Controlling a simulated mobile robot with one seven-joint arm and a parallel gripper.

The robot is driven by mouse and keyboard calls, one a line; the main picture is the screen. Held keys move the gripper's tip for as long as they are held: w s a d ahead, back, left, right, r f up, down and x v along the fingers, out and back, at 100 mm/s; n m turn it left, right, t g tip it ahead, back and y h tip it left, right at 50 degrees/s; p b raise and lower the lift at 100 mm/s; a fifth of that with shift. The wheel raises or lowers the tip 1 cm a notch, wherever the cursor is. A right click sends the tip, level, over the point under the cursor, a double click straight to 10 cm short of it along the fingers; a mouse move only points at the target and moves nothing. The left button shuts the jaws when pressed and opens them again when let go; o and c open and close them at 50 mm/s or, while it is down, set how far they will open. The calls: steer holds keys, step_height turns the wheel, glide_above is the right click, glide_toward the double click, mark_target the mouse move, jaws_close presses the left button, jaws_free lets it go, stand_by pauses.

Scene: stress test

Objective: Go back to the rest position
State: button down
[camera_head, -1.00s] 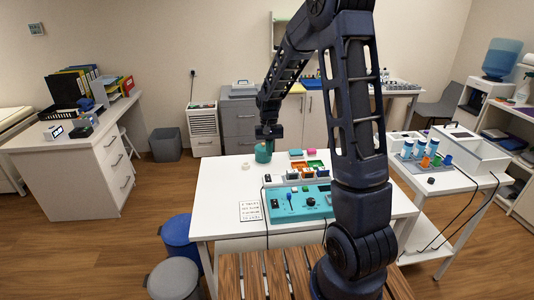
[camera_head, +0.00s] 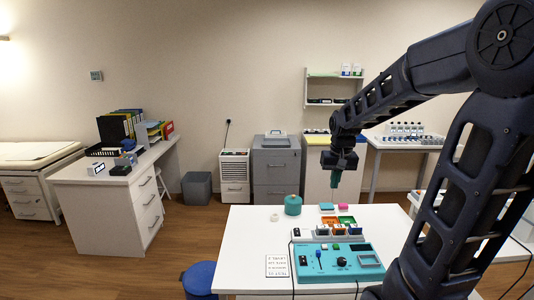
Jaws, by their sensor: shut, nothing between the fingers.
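My gripper (camera_head: 336,179) hangs at the end of my dark blue arm, pointing down above the back of the white table (camera_head: 240,240). It is shut and empty, clear of the tabletop. A round teal pot (camera_head: 293,205) stands on the table to the left of and below the gripper. A teal control panel (camera_head: 337,262) with knobs and switches lies near the front of the table. Part of the table's right side is hidden behind my arm.
Small coloured trays (camera_head: 346,220) and a pink block (camera_head: 326,207) sit behind the panel. A white label sheet (camera_head: 277,266) lies left of it. A grey cabinet (camera_head: 276,170) and a side table with bottles (camera_head: 405,138) stand behind. Open floor lies left of the table.

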steer(key=s+d+r+t, duration=0.1)
steer(key=s+d+r, duration=0.1)
steer(key=s, duration=0.5)
steer(key=s+d+r+t, duration=0.2)
steer(key=s+d, duration=0.1)
steer(key=s, duration=0.5)
steer(key=shift+s+r, duration=0.3)
